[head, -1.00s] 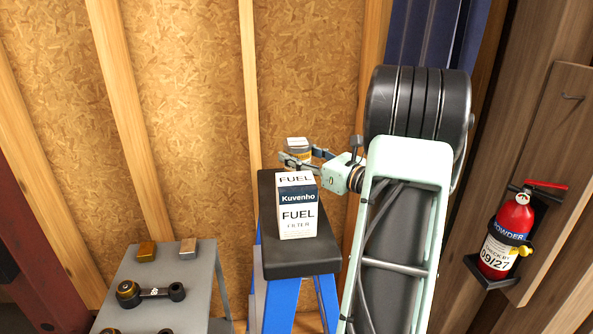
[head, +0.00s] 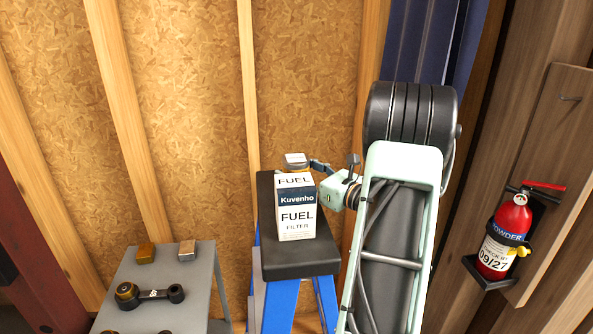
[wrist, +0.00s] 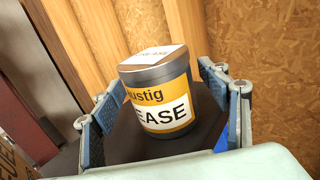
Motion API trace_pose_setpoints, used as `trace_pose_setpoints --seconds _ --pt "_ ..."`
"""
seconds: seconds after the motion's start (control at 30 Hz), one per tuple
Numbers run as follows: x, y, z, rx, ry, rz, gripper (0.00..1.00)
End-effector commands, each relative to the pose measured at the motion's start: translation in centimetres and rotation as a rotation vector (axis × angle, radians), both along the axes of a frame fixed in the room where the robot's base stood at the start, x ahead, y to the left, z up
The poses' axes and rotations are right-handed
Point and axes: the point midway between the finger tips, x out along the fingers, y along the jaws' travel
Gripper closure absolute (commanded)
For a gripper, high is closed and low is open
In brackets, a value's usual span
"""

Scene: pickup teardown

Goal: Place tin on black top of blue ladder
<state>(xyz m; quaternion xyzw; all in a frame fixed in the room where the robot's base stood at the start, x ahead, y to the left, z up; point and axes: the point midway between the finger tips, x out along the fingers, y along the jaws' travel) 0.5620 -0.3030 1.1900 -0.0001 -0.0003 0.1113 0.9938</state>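The tin (wrist: 162,100) is a grey can with a yellow and white label reading "GREASE" in part, and a box-like white patch on its lid.
The white and dark blue fuel filter box (head: 296,208) stands on the black top, in front of the tin. A grey table (head: 190,275) with small metal parts is at left. A fire extinguisher (head: 503,237) hangs at right. A wood-panel wall is close behind.

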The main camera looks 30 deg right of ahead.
Motion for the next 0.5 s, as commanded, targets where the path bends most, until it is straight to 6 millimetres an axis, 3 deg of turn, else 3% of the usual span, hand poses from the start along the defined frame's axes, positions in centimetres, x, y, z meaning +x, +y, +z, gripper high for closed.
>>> trace_pose_setpoints --seconds 0.27,0.5 --pt "0.0 0.0 0.4 0.000 0.000 0.000 0.32" --pt "-4.0 -1.1 0.0 -0.001 0.000 -0.006 0.32"
